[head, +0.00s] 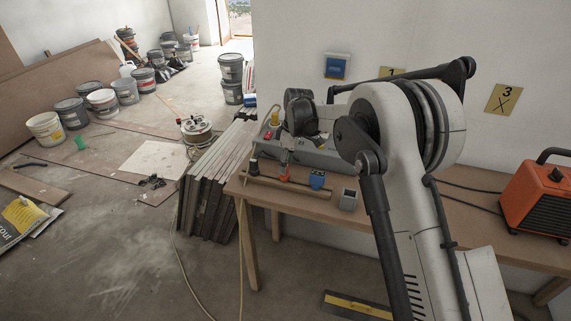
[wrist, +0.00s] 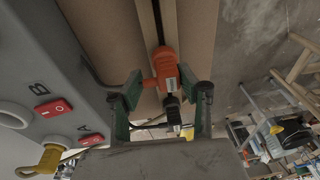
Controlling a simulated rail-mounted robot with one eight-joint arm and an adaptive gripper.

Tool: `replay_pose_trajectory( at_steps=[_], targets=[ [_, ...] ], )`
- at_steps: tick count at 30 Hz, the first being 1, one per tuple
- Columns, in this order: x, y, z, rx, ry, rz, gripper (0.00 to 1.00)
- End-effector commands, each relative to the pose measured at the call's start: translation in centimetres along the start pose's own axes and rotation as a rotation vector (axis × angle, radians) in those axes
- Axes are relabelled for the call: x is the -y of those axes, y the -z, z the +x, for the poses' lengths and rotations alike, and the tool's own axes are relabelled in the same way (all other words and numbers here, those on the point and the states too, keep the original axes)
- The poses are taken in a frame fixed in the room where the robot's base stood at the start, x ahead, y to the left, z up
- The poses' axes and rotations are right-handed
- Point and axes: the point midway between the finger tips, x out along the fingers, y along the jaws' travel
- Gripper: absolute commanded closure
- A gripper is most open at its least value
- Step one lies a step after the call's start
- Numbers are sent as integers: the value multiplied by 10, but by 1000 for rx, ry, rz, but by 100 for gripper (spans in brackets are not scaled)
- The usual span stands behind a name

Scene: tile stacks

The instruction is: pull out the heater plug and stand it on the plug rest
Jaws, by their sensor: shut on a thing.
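An orange plug (wrist: 164,68) sits between the green fingers of my gripper (wrist: 165,88) in the wrist view, with a dark cord running from it. In the head view the orange plug (head: 285,173) is low over the front of the bench, and my gripper (head: 286,158) is shut on it. A narrow wooden strip (head: 262,180), perhaps the plug rest, runs along there. I cannot tell whether the plug touches it. The grey socket box (head: 318,156) stands behind, with red switches marked A and B in the wrist view. The orange heater (head: 540,198) is at the right.
A yellow plug (wrist: 50,158) is at the box by switch A. A black plug (head: 254,167) stands near the strip's left end. A blue plug (head: 317,179) and a grey one (head: 349,200) are to the right. Leaning boards (head: 205,185) flank the bench (head: 245,190).

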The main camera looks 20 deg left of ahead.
Motion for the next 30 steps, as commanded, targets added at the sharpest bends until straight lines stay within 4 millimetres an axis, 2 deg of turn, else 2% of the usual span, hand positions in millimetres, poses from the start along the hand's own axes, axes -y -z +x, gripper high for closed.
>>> replay_pose_trajectory(
  at_steps=[14,15,19,20,30],
  targets=[
    [0,-1,5,0,0,0,100],
    [0,-1,5,0,0,0,62],
    [0,-1,5,0,0,0,45],
    [0,-1,5,0,0,0,42],
    [0,-1,3,0,0,0,42]
  ],
)
